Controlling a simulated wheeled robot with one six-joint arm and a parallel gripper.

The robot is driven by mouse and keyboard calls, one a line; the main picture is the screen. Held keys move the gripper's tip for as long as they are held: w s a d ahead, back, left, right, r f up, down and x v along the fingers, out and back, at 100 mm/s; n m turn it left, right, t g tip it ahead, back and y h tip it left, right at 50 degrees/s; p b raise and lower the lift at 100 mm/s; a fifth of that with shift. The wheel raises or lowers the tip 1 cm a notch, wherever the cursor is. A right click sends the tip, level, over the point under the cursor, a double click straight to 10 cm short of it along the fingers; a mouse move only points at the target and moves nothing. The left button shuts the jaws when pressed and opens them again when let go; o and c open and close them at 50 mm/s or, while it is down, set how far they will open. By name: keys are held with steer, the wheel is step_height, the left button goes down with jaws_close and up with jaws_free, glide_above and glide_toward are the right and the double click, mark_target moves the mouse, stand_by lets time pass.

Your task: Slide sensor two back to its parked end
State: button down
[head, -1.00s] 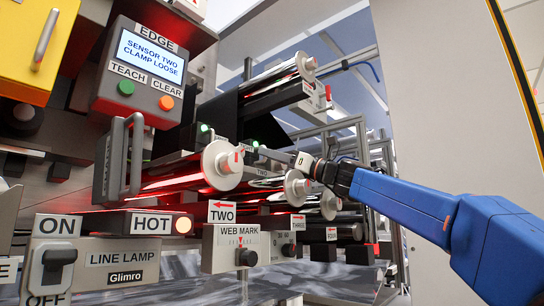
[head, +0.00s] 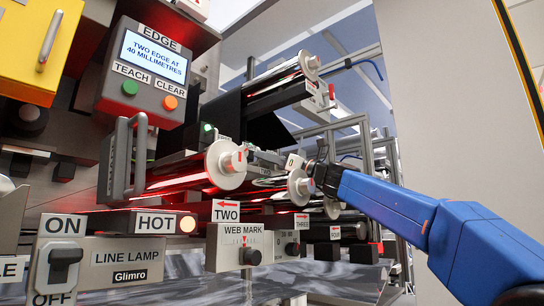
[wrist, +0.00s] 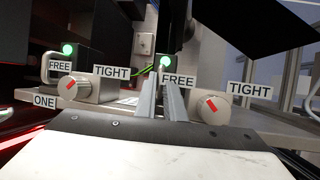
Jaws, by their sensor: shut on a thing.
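In the wrist view, my gripper (wrist: 164,88) has its two grey fingers closed at sensor two (wrist: 166,62), a dark block with a lit green lamp. The part between the fingertips is mostly hidden. Sensor two's clamp knob (wrist: 213,109) is to the right, between FREE and TIGHT labels, its red mark leaning up-left towards FREE. In the head view, my gripper (head: 262,157) reaches in from the right behind the front roller; sensor two is not clear there. The edge display (head: 152,54) reads "TWO EDGE AT 40 MILLIMETRES".
Sensor one (wrist: 69,50), also lit green, stands left with its own clamp knob (wrist: 72,88). A white roller end (head: 226,164) and another roller end (head: 300,187) sit close to my gripper.

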steer(key=c, duration=1.8)
jaws_free()
steer(key=shift+w+a, duration=0.1)
steer(key=shift+c, duration=0.2)
steer(key=shift+d+f, duration=0.15)
steer(key=shift+d, duration=0.1)
steer(key=s+d, duration=0.6)
steer(key=d, duration=0.6)
steer(key=shift+s+d+f, duration=0.3)
steer(key=shift+s+f, duration=0.05)
steer(key=shift+f, duration=0.1)
